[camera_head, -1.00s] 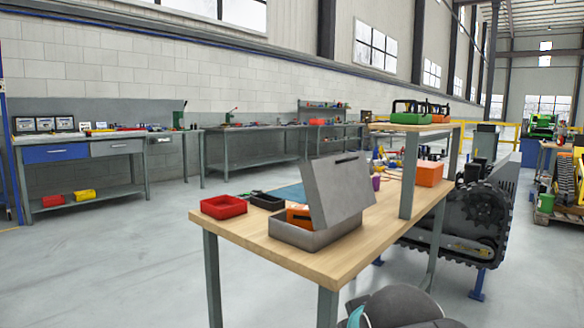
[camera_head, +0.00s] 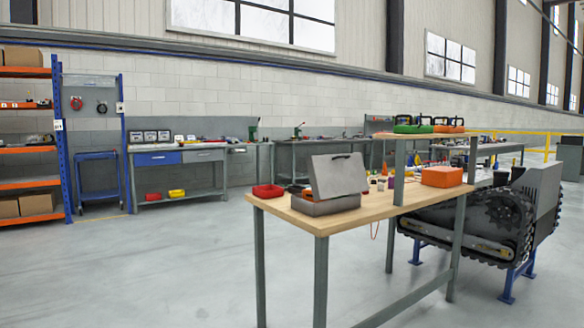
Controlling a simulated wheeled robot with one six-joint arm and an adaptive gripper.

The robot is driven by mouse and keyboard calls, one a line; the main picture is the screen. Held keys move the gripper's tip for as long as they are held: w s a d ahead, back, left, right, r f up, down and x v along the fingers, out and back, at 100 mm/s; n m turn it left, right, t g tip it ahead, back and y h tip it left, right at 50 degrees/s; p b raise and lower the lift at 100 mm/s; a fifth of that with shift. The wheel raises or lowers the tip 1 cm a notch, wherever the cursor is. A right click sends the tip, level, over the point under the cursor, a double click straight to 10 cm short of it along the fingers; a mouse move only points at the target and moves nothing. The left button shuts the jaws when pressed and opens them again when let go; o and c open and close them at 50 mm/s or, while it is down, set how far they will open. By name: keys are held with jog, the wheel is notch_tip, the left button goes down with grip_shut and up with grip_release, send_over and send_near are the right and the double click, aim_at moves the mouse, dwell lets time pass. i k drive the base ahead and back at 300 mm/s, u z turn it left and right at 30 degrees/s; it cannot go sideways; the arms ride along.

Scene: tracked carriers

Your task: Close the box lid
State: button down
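A grey metal box (camera_head: 325,206) stands on the near part of a wooden-topped workbench (camera_head: 283,211). Its lid (camera_head: 339,175) is raised, standing open and tilted, with a dark handle on its upper edge. The lid hides part of what lies behind it. What is inside the box cannot be seen clearly. My gripper is not in view.
A red bin (camera_head: 267,191) sits left of the box. A tracked carrier (camera_head: 480,225) stands at right. Orange-blue shelving (camera_head: 35,140) is at left. Floor at left is clear.

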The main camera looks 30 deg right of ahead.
aim_at(330, 176)
jog(key=z, duration=0.6)
jog(key=i, duration=0.4)
jog(key=z, duration=0.65)
jog(key=i, duration=1.3)
jog(key=u, duration=0.7)
